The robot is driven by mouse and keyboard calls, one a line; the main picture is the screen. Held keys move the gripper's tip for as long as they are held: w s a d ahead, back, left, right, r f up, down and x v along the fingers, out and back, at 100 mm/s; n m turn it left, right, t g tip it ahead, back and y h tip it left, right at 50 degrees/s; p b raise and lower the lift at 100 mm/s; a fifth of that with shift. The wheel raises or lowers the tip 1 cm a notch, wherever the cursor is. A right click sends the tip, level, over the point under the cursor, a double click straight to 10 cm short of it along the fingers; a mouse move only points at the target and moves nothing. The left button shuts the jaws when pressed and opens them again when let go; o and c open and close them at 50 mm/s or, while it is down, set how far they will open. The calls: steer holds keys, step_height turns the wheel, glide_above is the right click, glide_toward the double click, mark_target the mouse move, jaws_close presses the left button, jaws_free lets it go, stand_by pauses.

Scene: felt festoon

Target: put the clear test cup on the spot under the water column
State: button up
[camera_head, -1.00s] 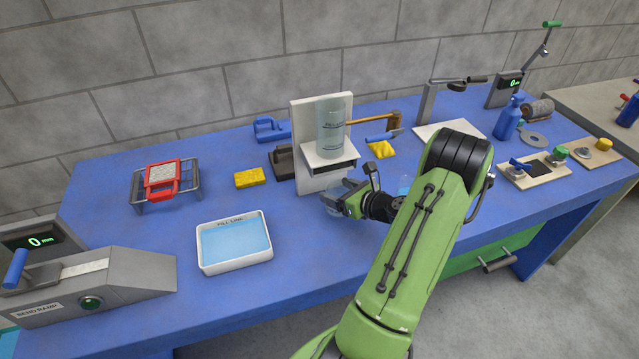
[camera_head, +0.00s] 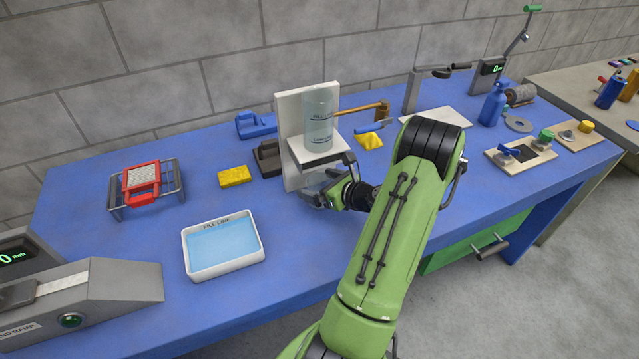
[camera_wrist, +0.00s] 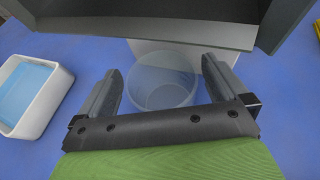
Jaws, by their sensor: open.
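The clear test cup (camera_wrist: 162,82) stands between the two fingers of my open gripper in the wrist view. A gap shows beside each finger, though contact is hard to judge. In the head view my gripper (camera_head: 328,183) reaches in below the shelf of the water column (camera_head: 318,120), a clear cylinder with a fill line on a white stand (camera_head: 291,119). The cup is low at the foot of this stand, partly hidden by the fingers. The spot under the column cannot be made out.
The dark underside of the shelf (camera_wrist: 150,22) hangs close over the gripper. A white water tray (camera_head: 251,262) stands to the left. A yellow sponge (camera_head: 233,176) and a red frame on a wire rack (camera_head: 172,188) lie farther left. Blue table is clear in front.

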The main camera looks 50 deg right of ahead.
steer(key=p+v, duration=0.1)
steer(key=v, duration=1)
steer(key=shift+s+p, duration=0.3)
steer(key=shift+s, duration=0.1)
steer(key=shift+a+r, duration=0.1)
